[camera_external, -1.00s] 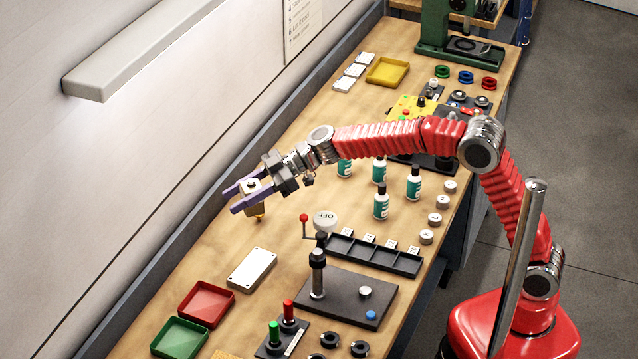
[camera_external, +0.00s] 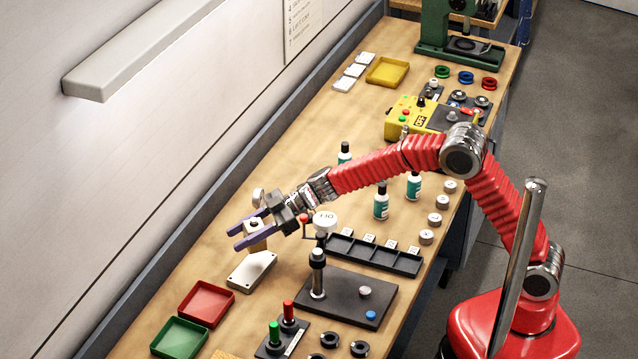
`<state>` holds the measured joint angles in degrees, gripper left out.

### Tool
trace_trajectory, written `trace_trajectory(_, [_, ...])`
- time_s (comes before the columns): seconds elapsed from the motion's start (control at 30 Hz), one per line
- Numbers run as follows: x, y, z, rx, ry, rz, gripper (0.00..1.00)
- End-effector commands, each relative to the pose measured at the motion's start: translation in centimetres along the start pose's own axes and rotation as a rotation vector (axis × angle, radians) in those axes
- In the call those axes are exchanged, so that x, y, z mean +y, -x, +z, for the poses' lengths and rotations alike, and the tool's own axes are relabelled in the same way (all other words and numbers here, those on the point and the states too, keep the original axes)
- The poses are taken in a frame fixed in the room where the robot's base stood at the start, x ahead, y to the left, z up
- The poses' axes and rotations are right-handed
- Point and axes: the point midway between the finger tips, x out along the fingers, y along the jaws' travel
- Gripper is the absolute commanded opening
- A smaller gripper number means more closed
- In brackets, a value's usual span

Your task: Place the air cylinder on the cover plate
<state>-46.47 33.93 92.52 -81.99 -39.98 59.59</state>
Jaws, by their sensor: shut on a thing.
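The cover plate (camera_external: 243,275) is a pale, flat rectangular plate with small dark holes, lying on the bench left of the lever stand. The cylinder looks upright, over the far end of the plate in the picture. The near finger hides part of it. I cannot tell whether its lower end touches the plate or hangs just above it.
A red tray (camera_external: 226,305) and a green tray (camera_external: 199,339) lie nearer the camera. A lever stand (camera_external: 318,283) with a red-knobbed handle rises close to the right of my gripper. Teal-labelled bottles (camera_external: 381,204) stand beyond. Bare bench lies left of the plate.

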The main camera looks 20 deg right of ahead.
Motion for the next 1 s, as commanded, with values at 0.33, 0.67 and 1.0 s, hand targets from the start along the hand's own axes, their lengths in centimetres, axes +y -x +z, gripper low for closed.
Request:
trace_trajectory(0.33, [0.0,-0.8,2.0,-0.001,-0.001,0.0,0.02])
trace_trajectory(0.67, [0.0,-1.7,4.0,0.002,0.001,0.001,0.02])
trace_trajectory(1.0, [0.0,-1.8,4.3,0.0,0.001,0.0,0.43])
